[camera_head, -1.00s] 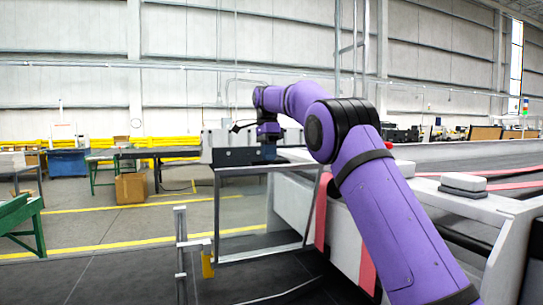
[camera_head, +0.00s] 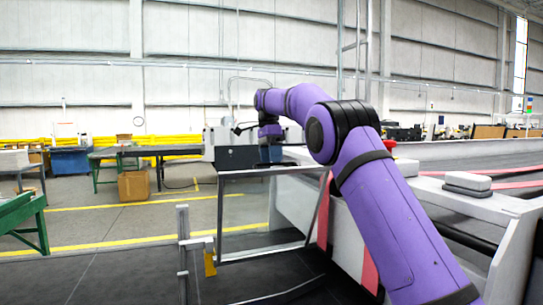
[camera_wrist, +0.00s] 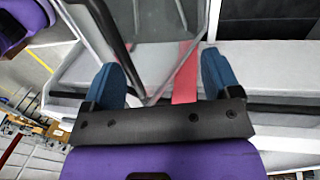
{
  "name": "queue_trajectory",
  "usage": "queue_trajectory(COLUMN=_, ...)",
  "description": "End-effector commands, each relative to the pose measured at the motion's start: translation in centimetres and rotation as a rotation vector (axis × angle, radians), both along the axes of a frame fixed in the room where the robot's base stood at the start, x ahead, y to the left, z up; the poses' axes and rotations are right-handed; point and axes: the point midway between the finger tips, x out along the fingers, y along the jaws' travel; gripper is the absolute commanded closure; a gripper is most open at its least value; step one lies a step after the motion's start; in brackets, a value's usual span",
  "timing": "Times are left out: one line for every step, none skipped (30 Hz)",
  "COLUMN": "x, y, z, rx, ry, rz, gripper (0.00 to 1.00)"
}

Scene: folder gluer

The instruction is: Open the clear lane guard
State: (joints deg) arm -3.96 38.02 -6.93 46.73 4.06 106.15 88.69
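The clear lane guard (camera_head: 262,205) appears to be the see-through panel in a grey metal frame beside the left side of the pale machine. Its frame looks upright. In the wrist view the clear panel (camera_wrist: 165,40) lies beyond my fingers, with a dark grey frame bar at its left. My gripper (camera_wrist: 162,75) is open, its two blue fingers well apart with nothing held between them. In the head view my gripper (camera_head: 270,136) is small, above the guard's top bar. I cannot tell its exact distance from the frame.
The pale folder gluer (camera_head: 455,205) with red belts fills the right side. A grey post (camera_head: 183,250) with a yellow piece (camera_head: 210,263) stands left of the guard. A cardboard box (camera_head: 133,186) and green-legged tables are farther left. Dark floor is open at front left.

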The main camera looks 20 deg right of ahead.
Motion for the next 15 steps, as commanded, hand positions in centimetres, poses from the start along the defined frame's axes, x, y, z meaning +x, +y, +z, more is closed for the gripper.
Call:
queue_trajectory(x=0.4, y=0.1, z=-1.5, rx=0.001, ry=0.015, rz=0.002, gripper=0.36)
queue_trajectory(x=0.4, y=0.1, z=-1.5, rx=0.001, ry=0.015, rz=0.002, gripper=0.36)
queue_trajectory(x=0.4, y=0.1, z=-1.5, rx=0.001, ry=0.015, rz=0.002, gripper=0.35)
queue_trajectory(x=0.4, y=0.1, z=-1.5, rx=0.001, ry=0.015, rz=0.002, gripper=0.35)
queue_trajectory(x=0.4, y=0.1, z=-1.4, rx=0.001, ry=0.015, rz=0.002, gripper=0.35)
queue_trajectory(x=0.4, y=0.1, z=-1.4, rx=0.001, ry=0.015, rz=0.002, gripper=0.35)
queue_trajectory(x=0.4, y=0.1, z=-1.3, rx=0.001, ry=0.014, rz=0.001, gripper=0.35)
queue_trajectory(x=0.4, y=0.1, z=-1.1, rx=0.001, ry=0.014, rz=0.001, gripper=0.35)
queue_trajectory(x=0.4, y=0.1, z=-0.9, rx=0.001, ry=0.013, rz=0.001, gripper=0.36)
queue_trajectory(x=0.3, y=0.1, z=-0.6, rx=0.001, ry=0.012, rz=0.001, gripper=0.4)
queue_trajectory(x=0.3, y=0.1, z=-0.4, rx=0.001, ry=0.011, rz=0.001, gripper=0.45)
queue_trajectory(x=0.3, y=0.1, z=0.0, rx=0.001, ry=0.008, rz=0.001, gripper=0.54)
queue_trajectory(x=0.2, y=0.1, z=0.3, rx=0.001, ry=0.008, rz=0.002, gripper=0.62)
queue_trajectory(x=0.2, y=0.1, z=0.6, rx=0.001, ry=0.007, rz=0.002, gripper=0.62)
queue_trajectory(x=0.1, y=0.1, z=1.1, rx=0.001, ry=0.006, rz=0.002, gripper=0.62)
